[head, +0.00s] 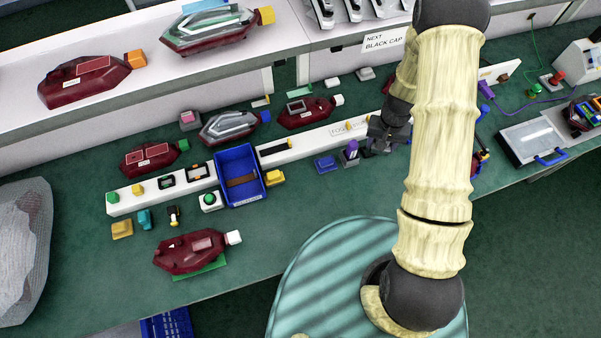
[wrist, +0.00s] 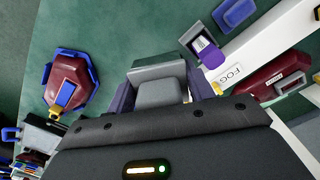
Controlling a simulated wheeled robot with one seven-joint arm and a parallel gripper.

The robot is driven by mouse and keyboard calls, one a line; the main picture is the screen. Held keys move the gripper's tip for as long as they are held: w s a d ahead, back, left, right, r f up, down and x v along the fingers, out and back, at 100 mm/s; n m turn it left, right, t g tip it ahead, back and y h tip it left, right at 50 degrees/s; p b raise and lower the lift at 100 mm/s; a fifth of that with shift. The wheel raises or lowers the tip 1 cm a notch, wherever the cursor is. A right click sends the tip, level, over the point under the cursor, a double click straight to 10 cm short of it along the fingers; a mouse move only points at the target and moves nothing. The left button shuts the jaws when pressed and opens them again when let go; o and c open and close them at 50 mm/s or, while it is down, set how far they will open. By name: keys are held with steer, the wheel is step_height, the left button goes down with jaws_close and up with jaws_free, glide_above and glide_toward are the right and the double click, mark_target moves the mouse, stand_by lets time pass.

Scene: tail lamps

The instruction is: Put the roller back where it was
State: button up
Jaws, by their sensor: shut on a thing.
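My gripper (head: 386,137) is over the white strip on the bench, right of the purple-topped grey holder. In the wrist view its jaws (wrist: 162,95) are shut on a grey, block-like thing (wrist: 158,92). I cannot tell from its visible top whether this is the roller. Its lower part is hidden, and I cannot tell whether it touches the bench. In the head view my arm and gripper hide most of it. No other thing is clearly recognisable as a roller.
The purple-topped holder (head: 350,153) and a blue block (head: 326,164) are close left of my gripper. Dark red lamps, one at front left (head: 190,252), lie around. A clear-lidded case (head: 530,141) is at right.

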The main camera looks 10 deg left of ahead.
steer(key=s+a+f+m+b, duration=0.15)
steer(key=a+b, duration=0.25)
steer(key=a, duration=0.9)
steer(key=b, duration=0.3)
glide_above(299, 175)
steer(key=shift+w+f+m, duration=0.15)
steer(key=shift+f+m, duration=0.3)
steer(key=shift+f, duration=0.3)
steer(key=shift+f+p, duration=0.65)
steer(key=shift+f, duration=2.3)
steer(key=shift+f, duration=0.1)
steer(key=shift+f+p, duration=0.45)
steer(key=shift+f, duration=1.55)
steer(key=shift+f+b, duration=0.35)
